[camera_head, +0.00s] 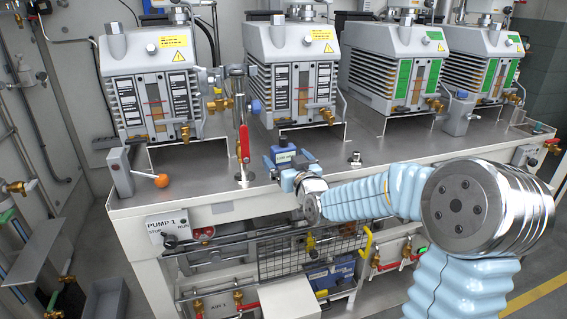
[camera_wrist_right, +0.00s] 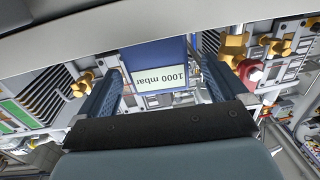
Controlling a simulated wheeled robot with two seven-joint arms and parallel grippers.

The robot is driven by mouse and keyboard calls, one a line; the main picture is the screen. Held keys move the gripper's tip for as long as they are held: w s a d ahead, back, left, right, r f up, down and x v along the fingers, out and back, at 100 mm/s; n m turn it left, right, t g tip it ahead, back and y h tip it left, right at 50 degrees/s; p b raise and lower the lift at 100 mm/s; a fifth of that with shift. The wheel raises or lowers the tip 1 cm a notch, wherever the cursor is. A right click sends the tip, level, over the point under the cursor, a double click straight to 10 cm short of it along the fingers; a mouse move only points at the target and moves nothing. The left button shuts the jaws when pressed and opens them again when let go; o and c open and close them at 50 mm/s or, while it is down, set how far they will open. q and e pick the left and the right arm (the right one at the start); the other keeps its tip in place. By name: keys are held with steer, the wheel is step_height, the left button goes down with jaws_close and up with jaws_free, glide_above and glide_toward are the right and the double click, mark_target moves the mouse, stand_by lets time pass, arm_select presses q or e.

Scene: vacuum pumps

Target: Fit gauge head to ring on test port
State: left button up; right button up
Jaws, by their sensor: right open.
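The gauge head (camera_head: 283,157) is a blue box with a small display, near the front of the grey bench top. In the right wrist view the gauge head (camera_wrist_right: 158,52) shows a white display reading 1000 mbar, upside down. My right gripper (camera_head: 289,164) is open around it, with blue fingers on either side. In the wrist view the right gripper (camera_wrist_right: 160,78) has visible space beside the display. A short metal fitting (camera_head: 355,159), possibly the test port, stands right of the gauge head. I cannot make out a separate ring. My left gripper is not in view.
Several vacuum pumps (camera_head: 155,85) stand in a row along the back. A red-handled valve (camera_head: 245,145) on a vertical pipe stands just left of my right gripper. An orange-knobbed lever (camera_head: 160,180) is at the front left corner. The bench's front strip between them is mostly clear.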

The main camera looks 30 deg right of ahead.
mark_target(281, 150)
steer(key=w, duration=0.3)
steer(key=w+d+p, duration=0.1)
steer(key=shift+w+r, duration=0.25)
steer(key=shift+w, duration=0.1)
steer(key=shift+c, duration=0.5)
steer(key=shift+r, duration=0.1)
steer(key=c, duration=1.3)
